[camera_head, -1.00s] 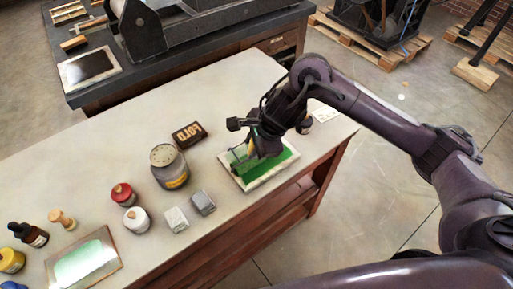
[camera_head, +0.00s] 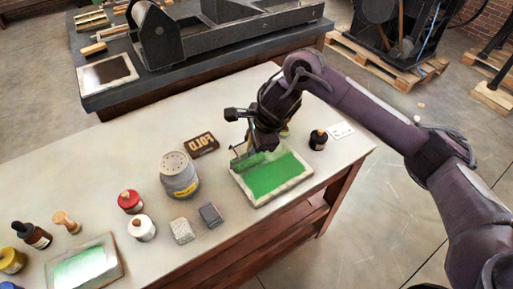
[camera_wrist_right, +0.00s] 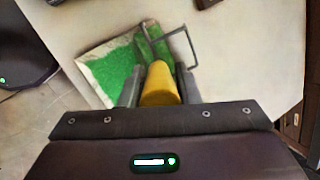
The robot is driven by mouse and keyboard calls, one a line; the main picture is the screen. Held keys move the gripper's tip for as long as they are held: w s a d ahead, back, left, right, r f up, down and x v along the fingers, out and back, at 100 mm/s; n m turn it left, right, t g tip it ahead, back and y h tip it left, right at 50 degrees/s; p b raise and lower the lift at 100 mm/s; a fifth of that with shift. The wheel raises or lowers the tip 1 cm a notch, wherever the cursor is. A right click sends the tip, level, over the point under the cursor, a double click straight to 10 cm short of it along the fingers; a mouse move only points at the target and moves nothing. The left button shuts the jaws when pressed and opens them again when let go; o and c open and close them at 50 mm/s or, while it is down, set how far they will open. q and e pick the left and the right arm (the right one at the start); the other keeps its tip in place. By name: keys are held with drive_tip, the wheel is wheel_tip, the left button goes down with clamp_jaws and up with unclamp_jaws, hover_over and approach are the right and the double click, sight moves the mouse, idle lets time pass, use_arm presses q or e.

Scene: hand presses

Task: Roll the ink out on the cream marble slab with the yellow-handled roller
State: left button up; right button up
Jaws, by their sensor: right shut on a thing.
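The cream marble slab (camera_head: 297,185) lies near the right end of the light table, with green ink (camera_head: 272,176) spread over most of its middle. My right gripper (camera_head: 262,143) is over the slab's far edge. It is shut on the yellow handle (camera_wrist_right: 160,86) of the roller. The roller's green drum (camera_head: 247,160) is at the slab's far left part; it also shows in the right wrist view (camera_wrist_right: 150,42) beside its wire frame. I cannot tell whether the drum touches the slab. My left gripper is not in view.
A tin (camera_head: 179,176), a dark lettered box (camera_head: 203,145), two small blocks (camera_head: 210,215) and a dark bottle (camera_head: 318,139) stand around the slab. A green-coated plate (camera_head: 86,267) lies at front left. A press (camera_head: 215,38) stands on the bench behind.

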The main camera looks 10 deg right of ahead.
drive_tip(key=shift+w+a+r, duration=0.1)
drive_tip(key=shift+w, duration=0.2)
drive_tip(key=shift+s+d, duration=2)
drive_tip(key=shift+s, duration=3.55)
drive_tip(key=shift+w+a+b, duration=0.6)
drive_tip(key=shift+w+a, duration=0.05)
drive_tip(key=shift+w, duration=1.2)
drive_tip(key=shift+w+a+b, duration=0.55)
drive_tip(key=shift+w+a, duration=0.15)
drive_tip(key=shift+w, duration=1.1)
drive_tip(key=shift+w+a+b, duration=0.6)
drive_tip(key=shift+w+a, duration=0.05)
drive_tip(key=shift+w, duration=1.2)
drive_tip(key=s+d, duration=0.4)
drive_tip(key=s, duration=0.7)
drive_tip(key=shift+p, duration=0.35)
